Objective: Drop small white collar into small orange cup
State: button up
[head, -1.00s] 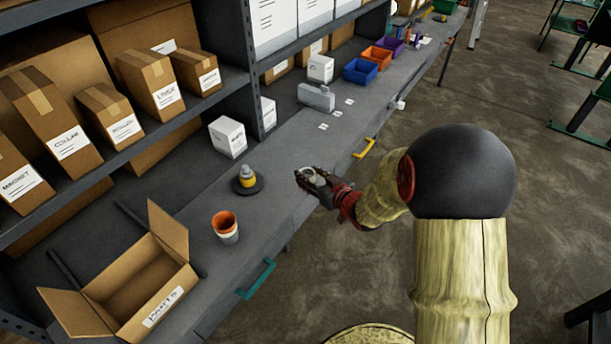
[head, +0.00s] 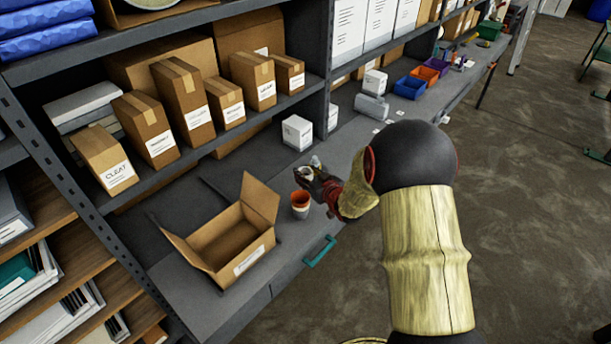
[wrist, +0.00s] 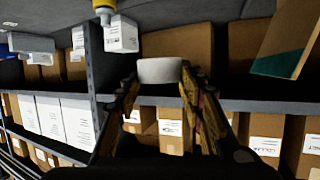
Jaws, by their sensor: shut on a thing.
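My gripper (head: 304,174) is shut on the small white collar (wrist: 160,70), which sits between the fingertips in the wrist view. In the head view the gripper is above the bench, just behind and slightly right of the small orange cup (head: 300,197). The cup stands upright on the bench, with a pale lower part that may be a band or another cup. The collar appears clear of the cup. The cup is not visible in the wrist view.
An open cardboard parts box (head: 232,238) stands left of the cup. White boxes (head: 297,132) and a shelf of cartons (head: 183,103) are behind. A yellow-and-grey object (wrist: 103,9) shows in the wrist view. A teal handle (head: 320,251) is on the bench's front edge.

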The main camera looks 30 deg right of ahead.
notch_tip(320, 180, down, 5)
jog(key=shift+f+b, duration=0.1)
jog(key=shift+b, duration=1.1)
jog(key=o, duration=1.1)
jog(key=shift+s, duration=0.1)
jog(key=v, duration=1.2)
